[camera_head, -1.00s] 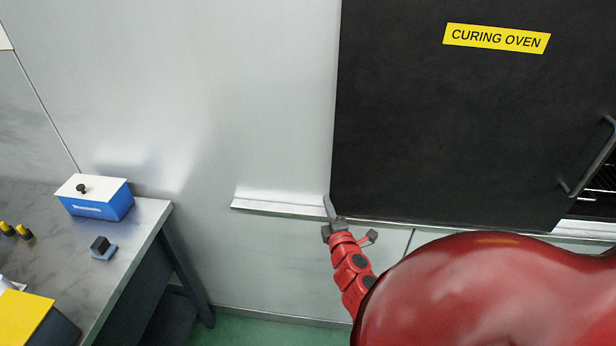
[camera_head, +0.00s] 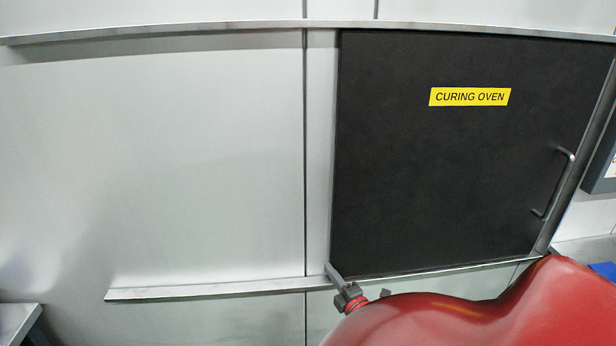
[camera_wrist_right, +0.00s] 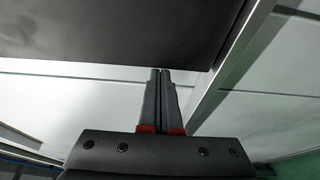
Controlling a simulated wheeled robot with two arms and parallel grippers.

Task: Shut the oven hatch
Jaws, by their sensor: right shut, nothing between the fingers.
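The oven hatch (camera_head: 450,160) is a large black sliding panel with a yellow "CURING OVEN" label (camera_head: 470,97) and a bar handle (camera_head: 555,185) near its right edge. In the head view its right edge lies along a grey upright frame, and no opening shows there. My right gripper (camera_head: 334,272) is shut and empty at the hatch's lower left corner. In the right wrist view the shut fingers (camera_wrist_right: 161,75) are at the dark panel's edge; I cannot tell whether they touch it. My left gripper is not in view.
An upper rail (camera_head: 200,31) and a lower rail (camera_head: 210,289) run along the pale wall, which is bare left of the hatch. A table corner (camera_head: 18,322) shows at lower left. A grey box (camera_head: 602,165) is at the right edge.

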